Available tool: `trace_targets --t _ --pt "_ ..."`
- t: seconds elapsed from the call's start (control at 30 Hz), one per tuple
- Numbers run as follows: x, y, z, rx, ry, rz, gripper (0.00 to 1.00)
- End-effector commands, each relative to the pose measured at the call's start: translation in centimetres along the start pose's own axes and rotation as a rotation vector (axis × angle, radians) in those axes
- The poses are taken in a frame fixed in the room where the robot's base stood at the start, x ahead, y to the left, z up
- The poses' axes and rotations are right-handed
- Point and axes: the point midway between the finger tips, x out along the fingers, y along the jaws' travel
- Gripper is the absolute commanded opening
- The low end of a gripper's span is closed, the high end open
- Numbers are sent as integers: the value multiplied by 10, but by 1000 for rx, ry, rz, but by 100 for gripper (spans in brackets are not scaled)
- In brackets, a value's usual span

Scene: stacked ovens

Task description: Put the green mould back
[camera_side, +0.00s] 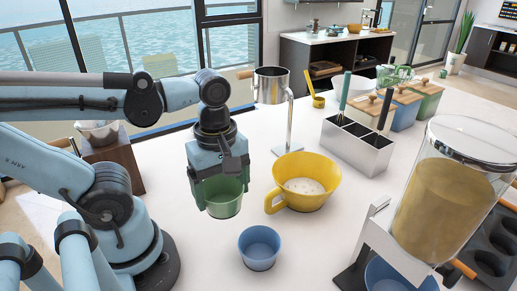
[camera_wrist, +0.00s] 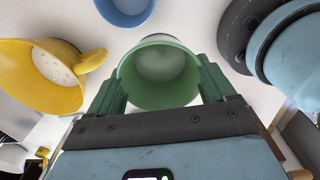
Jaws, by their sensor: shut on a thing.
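The green mould (camera_side: 222,198) is a small round cup, held upright in my gripper (camera_side: 218,182) above the white counter. In the wrist view the fingers of my gripper (camera_wrist: 160,85) press on both sides of the green mould (camera_wrist: 160,98), and its inside looks empty. A blue mould (camera_side: 260,247) of similar shape stands on the counter, in front and to the right of the held mould. The blue mould also shows at the top of the wrist view (camera_wrist: 125,8).
A yellow jug (camera_side: 325,183) with pale contents stands just right of my gripper; it also shows in the wrist view (camera_wrist: 70,92). Behind it are a metal cup on a stand (camera_side: 271,86) and a steel utensil holder (camera_side: 357,150). A dispenser (camera_side: 455,190) and a dark muffin tray (camera_side: 492,240) are at right.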

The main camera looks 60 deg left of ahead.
Motion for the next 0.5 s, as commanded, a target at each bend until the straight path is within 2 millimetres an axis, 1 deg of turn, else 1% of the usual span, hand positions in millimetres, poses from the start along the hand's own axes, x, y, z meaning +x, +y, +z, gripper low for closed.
trace_targets --t 0.03,0.5 --pt "5 1 -9 -10 0 0 51" --pt "47 12 -78 -7 0 0 51"
